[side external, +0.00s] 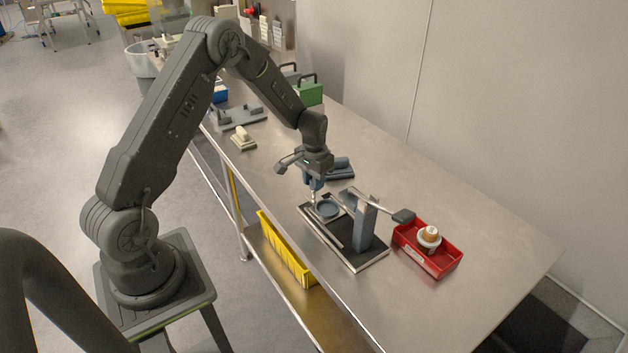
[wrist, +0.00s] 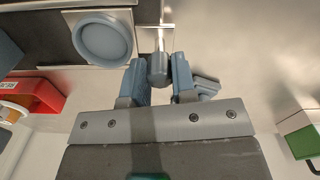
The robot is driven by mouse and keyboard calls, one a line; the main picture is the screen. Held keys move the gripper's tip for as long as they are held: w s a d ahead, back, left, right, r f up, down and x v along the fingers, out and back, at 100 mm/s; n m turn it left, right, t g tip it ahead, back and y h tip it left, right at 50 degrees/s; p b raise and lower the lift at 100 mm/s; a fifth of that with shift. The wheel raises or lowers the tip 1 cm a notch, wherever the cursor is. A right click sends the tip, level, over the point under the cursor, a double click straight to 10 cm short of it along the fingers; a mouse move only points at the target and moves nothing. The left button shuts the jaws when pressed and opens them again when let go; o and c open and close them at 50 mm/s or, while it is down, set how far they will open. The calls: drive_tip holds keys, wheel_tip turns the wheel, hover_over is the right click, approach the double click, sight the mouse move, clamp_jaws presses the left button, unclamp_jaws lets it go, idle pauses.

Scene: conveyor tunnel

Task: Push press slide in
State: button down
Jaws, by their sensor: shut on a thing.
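The press (side external: 364,226) stands on a black base plate (side external: 343,249), with a lever that ends in a dark handle (side external: 403,216) at the right. Its slide carries a round blue-grey dish (side external: 327,208), which sits at the left end of the base, apart from the press column. The dish shows at the top left of the wrist view (wrist: 102,40). My gripper (side external: 314,188) is low at the slide's outer end. In the wrist view its two fingers (wrist: 158,80) close around the grey slide knob (wrist: 158,66), at the end of a thin metal rod.
A red bin (side external: 427,260) right of the press holds a white and orange-brown part (side external: 429,236). Blue-grey parts (side external: 341,168) lie just behind my gripper. A cream part (side external: 243,138), a grey fixture (side external: 239,117) and a green box (side external: 308,93) stand farther back. The front right tabletop is clear.

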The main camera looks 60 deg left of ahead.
sight(323, 206)
drive_tip(key=d, duration=0.4)
drive_tip(key=shift+d, duration=0.3)
drive_tip(key=c, duration=0.9)
unclamp_jaws()
drive_tip(key=shift+r, duration=0.15)
wheel_tip(323, 206, up, 14)
drive_tip(key=shift+f, duration=0.2)
